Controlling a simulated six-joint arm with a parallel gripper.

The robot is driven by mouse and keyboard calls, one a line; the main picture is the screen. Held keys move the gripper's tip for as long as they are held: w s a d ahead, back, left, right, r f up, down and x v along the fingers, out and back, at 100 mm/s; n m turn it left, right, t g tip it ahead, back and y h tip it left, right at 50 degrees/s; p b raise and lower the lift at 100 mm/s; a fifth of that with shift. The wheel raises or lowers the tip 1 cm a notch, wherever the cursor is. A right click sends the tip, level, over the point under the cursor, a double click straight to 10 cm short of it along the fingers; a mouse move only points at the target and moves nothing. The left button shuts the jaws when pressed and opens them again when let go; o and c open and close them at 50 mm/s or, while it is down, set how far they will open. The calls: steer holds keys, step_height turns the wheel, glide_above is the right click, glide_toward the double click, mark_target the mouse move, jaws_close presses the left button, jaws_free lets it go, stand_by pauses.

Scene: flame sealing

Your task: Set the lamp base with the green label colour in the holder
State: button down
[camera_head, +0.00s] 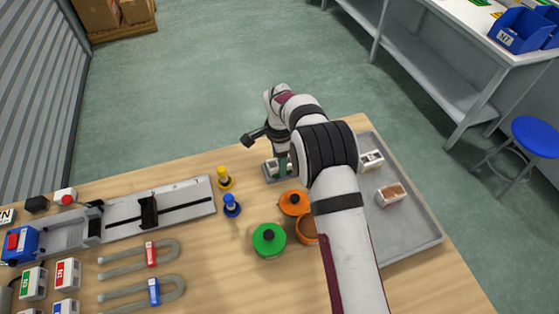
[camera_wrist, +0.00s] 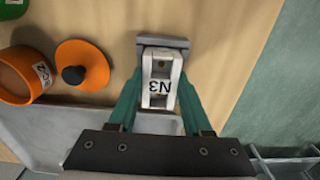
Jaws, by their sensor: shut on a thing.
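My gripper (camera_wrist: 160,100) has its teal fingers shut on a white block marked N3 (camera_wrist: 160,88). The block is at a small grey holder (camera_wrist: 176,42), whose grey edge shows beyond it; I cannot tell whether it is fully seated. In the head view the block (camera_head: 272,166) and the holder (camera_head: 270,178) are partly hidden by my arm. No green label shows on the held block. At the lower left of the head view, a white block with a green label (camera_head: 33,283) stands beside one with a red label (camera_head: 67,272) and one with a blue label (camera_head: 66,307).
A grey tray (camera_head: 415,228) at right holds a white block (camera_head: 371,160) and a brown-topped block (camera_head: 391,194). Near my arm are an orange lid (camera_head: 294,203), an orange pot (camera_head: 306,231), a green pot (camera_head: 269,240), and yellow (camera_head: 224,178) and blue (camera_head: 232,205) pegs.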

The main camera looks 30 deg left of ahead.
steer(key=shift+c, duration=1.3)
jaws_free()
step_height(320, 180, up, 16)
steer(key=shift+f, duration=0.1)
steer(key=s+d+r+n, duration=0.1)
steer(key=s+d+r, duration=0.35)
steer(key=d, duration=0.45)
steer(key=s+d+r, duration=0.3)
steer(key=d+r, duration=0.2)
steer(key=d, duration=0.4)
steer(key=s+d+f, duration=0.1)
steer(key=s+d, duration=0.2)
steer(key=s, duration=0.4)
steer(key=s+d+f+n+y, duration=0.1)
steer(key=s+d+f, duration=0.1)
steer(key=s+d, duration=0.2)
steer(key=s+d+f+n, duration=0.1)
steer(key=s+d, duration=0.3)
steer(key=s, duration=0.5)
steer(key=shift+s+f+y, duration=0.35)
steer(key=shift+f+y, duration=0.05)
steer(key=shift+f, duration=0.2)
